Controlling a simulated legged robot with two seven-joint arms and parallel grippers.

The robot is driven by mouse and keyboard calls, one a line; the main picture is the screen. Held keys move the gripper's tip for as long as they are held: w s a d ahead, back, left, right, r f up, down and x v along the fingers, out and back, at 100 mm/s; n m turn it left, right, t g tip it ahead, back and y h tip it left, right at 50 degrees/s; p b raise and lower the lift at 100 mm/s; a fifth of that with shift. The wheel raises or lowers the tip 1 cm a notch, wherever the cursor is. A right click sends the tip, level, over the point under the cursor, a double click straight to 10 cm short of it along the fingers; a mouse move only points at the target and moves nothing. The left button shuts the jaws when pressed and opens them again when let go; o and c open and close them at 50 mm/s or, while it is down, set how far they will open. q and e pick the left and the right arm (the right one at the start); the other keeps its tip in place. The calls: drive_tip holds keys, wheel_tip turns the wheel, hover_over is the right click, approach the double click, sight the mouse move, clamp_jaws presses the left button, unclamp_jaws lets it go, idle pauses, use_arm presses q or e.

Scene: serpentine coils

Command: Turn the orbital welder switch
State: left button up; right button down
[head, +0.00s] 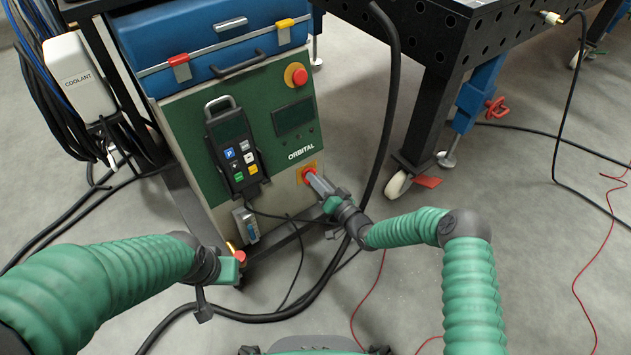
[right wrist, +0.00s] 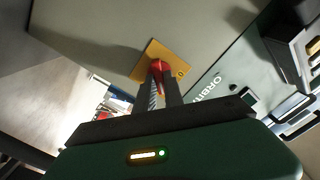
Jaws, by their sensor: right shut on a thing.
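The orbital welder (head: 183,122) is a green and grey box marked ORBITAL, standing in front of me. Its red switch (head: 307,173) sits on a yellow plate at the lower right of the front panel. The switch also shows in the right wrist view (right wrist: 157,65), on its yellow plate (right wrist: 146,71). My right gripper (head: 312,178) is shut on the red switch, and its fingers hide part of it. My left gripper (head: 236,258) is low in front of the welder's lower part, apart from the switch; its fingers are too small to read.
A red emergency button (head: 296,75) and a handheld pendant (head: 235,148) are on the welder's front. A blue case (head: 205,48) lies on top. A black perforated table (head: 478,35) is at right. Cables cross the floor.

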drive_tip(key=shift+w+d+f+m+b, duration=0.1)
drive_tip(key=shift+m+b, duration=0.25)
drive_tip(key=shift+m, duration=1.3)
drive_tip(key=shift+s+d+f+m+b, duration=0.15)
drive_tip(key=shift+m+b, duration=0.2)
drive_tip(key=shift+m, duration=1.25)
drive_tip(key=shift+w+d+f+m+b, duration=0.15)
drive_tip(key=shift+m+b, duration=0.2)
drive_tip(key=shift+m, duration=1.3)
drive_tip(key=shift+a+r, duration=0.1)
drive_tip(key=c, duration=1.5)
unclamp_jaws()
drive_tip(key=shift+o, duration=0.3)
